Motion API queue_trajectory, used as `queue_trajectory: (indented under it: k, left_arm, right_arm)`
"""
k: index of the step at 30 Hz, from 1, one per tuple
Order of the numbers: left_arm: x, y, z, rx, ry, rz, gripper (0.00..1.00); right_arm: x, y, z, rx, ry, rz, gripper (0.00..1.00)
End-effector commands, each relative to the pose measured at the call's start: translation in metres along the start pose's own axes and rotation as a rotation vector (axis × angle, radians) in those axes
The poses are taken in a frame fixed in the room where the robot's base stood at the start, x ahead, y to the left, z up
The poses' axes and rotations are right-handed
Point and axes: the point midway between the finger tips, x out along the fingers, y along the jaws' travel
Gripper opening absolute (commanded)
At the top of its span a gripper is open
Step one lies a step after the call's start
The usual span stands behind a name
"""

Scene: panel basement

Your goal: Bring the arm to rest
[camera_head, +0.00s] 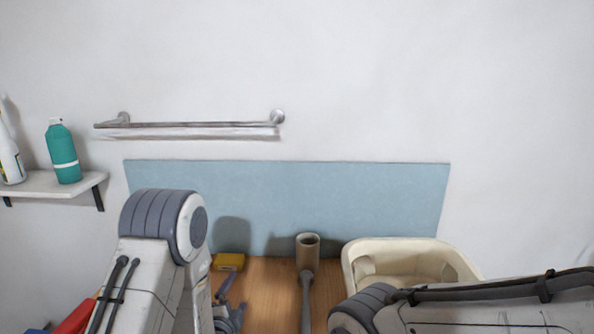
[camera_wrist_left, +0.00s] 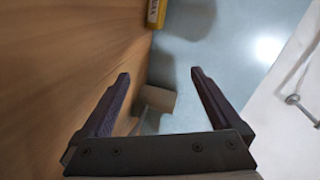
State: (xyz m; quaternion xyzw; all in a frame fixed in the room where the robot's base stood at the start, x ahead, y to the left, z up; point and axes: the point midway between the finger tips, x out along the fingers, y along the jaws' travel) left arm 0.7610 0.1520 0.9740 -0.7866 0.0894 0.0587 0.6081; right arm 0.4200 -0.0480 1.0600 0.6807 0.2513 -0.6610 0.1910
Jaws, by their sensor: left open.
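My left arm (camera_head: 165,235) comes in from the lower left in the head view. My left gripper (camera_head: 240,292) is low over the wooden surface, partly hidden behind the arm. In the left wrist view, its two dark fingers (camera_wrist_left: 160,73) stand wide apart with nothing held between them.
The wooden surface (camera_head: 270,285) holds a yellow box (camera_head: 229,261), the beige cylinder (camera_head: 307,240) and a cream bin (camera_head: 440,248). A blue panel (camera_head: 300,195) and a metal rail (camera_head: 200,125) are on the wall behind. A shelf (camera_head: 50,187) at left carries bottles.

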Motion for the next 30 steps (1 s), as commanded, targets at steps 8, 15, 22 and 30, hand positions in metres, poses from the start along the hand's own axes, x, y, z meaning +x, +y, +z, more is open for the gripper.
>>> queue_trajectory:
  k: [8, 15, 22, 30]
  left_arm:
    - [-0.01, -0.009, 0.016, -0.005, -0.008, -0.12, 0.98]
    - [-0.013, -0.013, 0.019, -0.006, -0.01, -0.15, 0.98]
    - [-0.013, -0.013, 0.019, -0.006, -0.009, -0.149, 0.98]
    - [-0.01, -0.016, 0.005, -0.012, 0.007, -0.136, 0.98]
  right_arm:
    - [0.006, 0.001, 0.0, 0.0, 0.0, 0.0, 1.0]
    - [0.007, 0.001, 0.0, 0.0, 0.0, 0.0, 1.0]
    - [0.007, 0.001, 0.0, 0.0, 0.0, 0.0, 1.0]
    - [0.003, 0.0, 0.0, 0.002, 0.002, -0.001, 1.0]
